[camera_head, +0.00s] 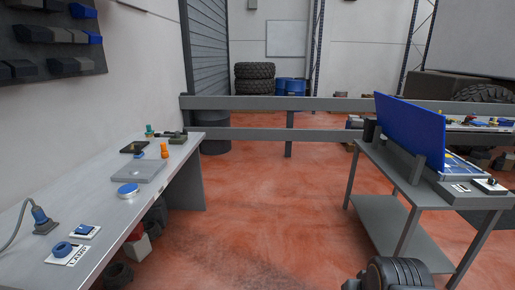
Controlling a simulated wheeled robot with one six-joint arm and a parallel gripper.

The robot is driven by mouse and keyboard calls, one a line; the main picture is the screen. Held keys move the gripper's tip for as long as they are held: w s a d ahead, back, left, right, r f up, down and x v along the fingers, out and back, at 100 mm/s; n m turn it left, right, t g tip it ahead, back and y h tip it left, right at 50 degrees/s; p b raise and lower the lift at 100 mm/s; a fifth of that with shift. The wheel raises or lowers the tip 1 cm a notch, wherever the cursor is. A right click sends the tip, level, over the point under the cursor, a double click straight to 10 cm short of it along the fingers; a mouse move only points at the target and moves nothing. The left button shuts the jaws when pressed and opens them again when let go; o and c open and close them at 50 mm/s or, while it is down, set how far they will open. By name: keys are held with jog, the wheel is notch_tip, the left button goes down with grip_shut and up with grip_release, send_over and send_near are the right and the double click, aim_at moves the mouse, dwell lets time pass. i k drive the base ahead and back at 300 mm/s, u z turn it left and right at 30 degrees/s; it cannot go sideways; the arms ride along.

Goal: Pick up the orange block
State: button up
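A small orange item (164,151) stands upright at the far end of the left workbench, near its right edge; it is too small to tell whether it is a block.
The grey left workbench (95,218) holds a grey plate (139,171), a blue-topped round tin (128,190) and a blue ring (62,248). A grey cart (405,213) with a blue panel (409,128) stands right. Red floor (270,205) between is clear. A rail (290,103) crosses behind.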

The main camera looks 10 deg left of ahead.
aim_at(164, 152)
jog(key=u, duration=0.4)
jog(key=i, duration=2.25)
jog(key=u, duration=1.35)
jog(key=i, duration=1.75)
jog(key=u, duration=0.6)
